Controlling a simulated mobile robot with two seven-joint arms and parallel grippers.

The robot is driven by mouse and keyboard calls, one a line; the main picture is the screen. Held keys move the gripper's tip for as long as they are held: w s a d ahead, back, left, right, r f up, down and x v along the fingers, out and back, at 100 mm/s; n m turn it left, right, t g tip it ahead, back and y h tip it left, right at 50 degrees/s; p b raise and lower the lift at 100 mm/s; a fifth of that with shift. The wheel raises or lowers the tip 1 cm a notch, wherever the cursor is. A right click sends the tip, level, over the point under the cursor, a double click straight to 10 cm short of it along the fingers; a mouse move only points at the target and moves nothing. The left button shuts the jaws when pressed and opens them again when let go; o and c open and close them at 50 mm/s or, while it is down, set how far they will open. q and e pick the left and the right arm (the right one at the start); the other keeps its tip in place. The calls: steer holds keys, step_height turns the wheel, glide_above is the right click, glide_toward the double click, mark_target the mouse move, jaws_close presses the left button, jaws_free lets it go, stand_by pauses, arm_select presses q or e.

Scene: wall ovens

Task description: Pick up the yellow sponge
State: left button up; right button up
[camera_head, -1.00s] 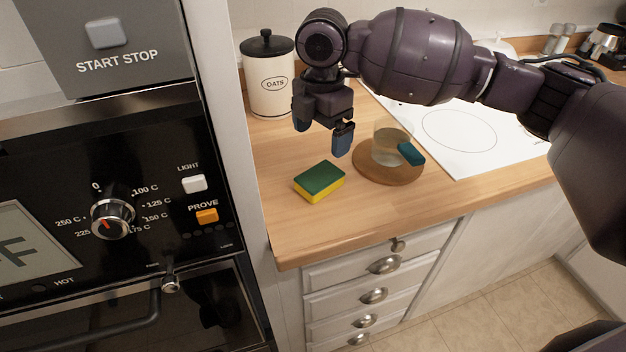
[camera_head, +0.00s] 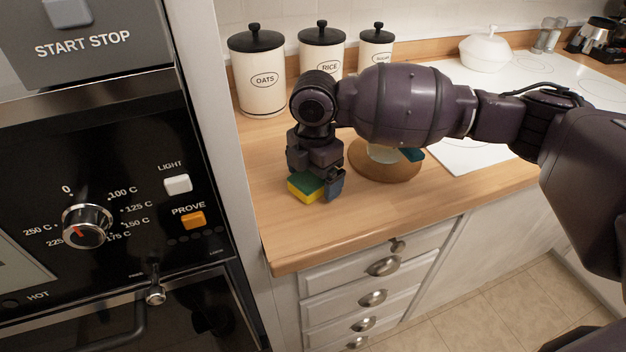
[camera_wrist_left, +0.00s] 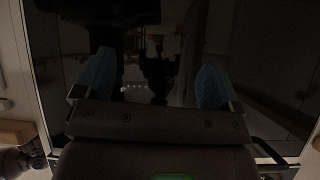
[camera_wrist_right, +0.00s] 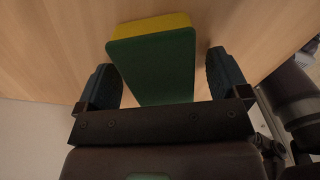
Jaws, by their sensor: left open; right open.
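The yellow sponge (camera_head: 305,188) with a green scouring top lies on the wooden counter. My right gripper (camera_head: 318,190) is lowered over it, and its hand hides part of the sponge. In the right wrist view the sponge (camera_wrist_right: 155,62) lies between the two blue fingers of the open right gripper (camera_wrist_right: 166,85), with gaps on both sides. My left gripper (camera_wrist_left: 158,85) is open and empty in its own wrist view, in front of a dark glossy surface. It is not in the head view.
A round wooden board (camera_head: 385,168) with a clear container and a teal-handled item sits just right of the sponge, partly behind my arm. Oats (camera_head: 262,80), rice (camera_head: 322,58) and another canister stand behind. The oven panel (camera_head: 130,200) is at left. The counter's front is clear.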

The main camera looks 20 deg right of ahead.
steer(key=shift+c, duration=0.4)
steer(key=c, duration=0.9)
